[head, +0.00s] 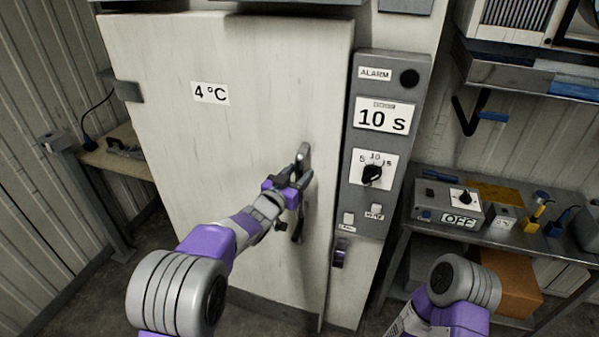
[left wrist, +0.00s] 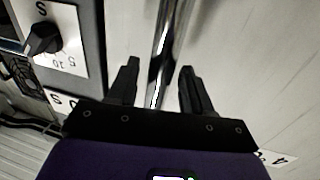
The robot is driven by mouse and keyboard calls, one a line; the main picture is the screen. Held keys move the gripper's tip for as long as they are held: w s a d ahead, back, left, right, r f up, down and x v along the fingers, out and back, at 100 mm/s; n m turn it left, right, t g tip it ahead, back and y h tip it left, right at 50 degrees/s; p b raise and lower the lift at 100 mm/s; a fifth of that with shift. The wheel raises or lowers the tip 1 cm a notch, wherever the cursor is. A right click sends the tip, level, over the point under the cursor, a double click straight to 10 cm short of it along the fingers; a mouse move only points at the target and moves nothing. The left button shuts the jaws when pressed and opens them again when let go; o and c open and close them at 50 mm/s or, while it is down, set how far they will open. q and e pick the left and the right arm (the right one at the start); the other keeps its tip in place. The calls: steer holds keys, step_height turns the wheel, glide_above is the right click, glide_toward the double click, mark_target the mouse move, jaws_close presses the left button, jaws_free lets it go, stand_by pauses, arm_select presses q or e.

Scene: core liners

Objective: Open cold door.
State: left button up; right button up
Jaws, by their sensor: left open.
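The cold door (head: 200,140) is a large pale panel with a "4 °C" label, and it looks shut or nearly so. Its upright metal handle (head: 304,155) is near the right edge. My left gripper (head: 300,182) is at the handle and covers its middle part. In the left wrist view the open fingers (left wrist: 158,88) stand on either side of a shiny bar (left wrist: 161,60), which looks like the handle. I cannot tell whether either finger touches it. Only a piece of my right arm shows at the lower right; its gripper is out of view.
A grey control panel (head: 385,150) with a dial, a "10 s" display and an alarm stands right of the door. A metal bench (head: 420,240) with small devices and a box (head: 505,283) below is further right. A wooden bench (head: 120,170) stands left.

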arm_select(q)
steer(key=shift+w+d, duration=0.25)
steer(key=shift+w, duration=0.2)
jaws_close()
